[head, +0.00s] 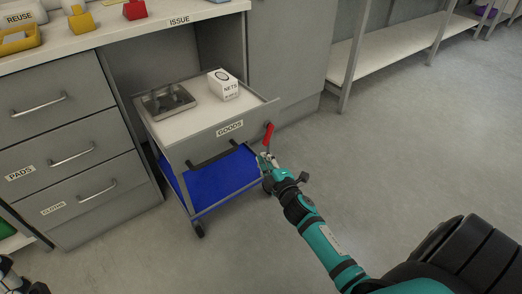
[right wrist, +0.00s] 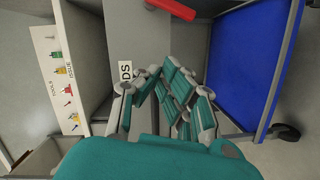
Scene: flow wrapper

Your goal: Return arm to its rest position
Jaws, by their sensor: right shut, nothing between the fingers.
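My right arm reaches from the lower right of the head view to the cart's front right corner. Its gripper (head: 266,162) is shut and empty, just below a red handle (head: 268,133) at the cart's side. In the right wrist view the gripper's fingers (right wrist: 160,85) are folded together in front of the cart, with the red handle (right wrist: 170,8) at the top edge, apart from the fingers. Part of my left gripper (head: 14,280) shows in the lower left corner, cut off by the frame.
The cart's GOODS drawer (head: 225,138) is pulled out, holding a metal tray (head: 152,104) and a white NETS box (head: 224,85). A blue lower shelf (head: 220,182) lies beneath. Grey drawers (head: 70,150) stand left. The floor (head: 400,150) to the right is clear.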

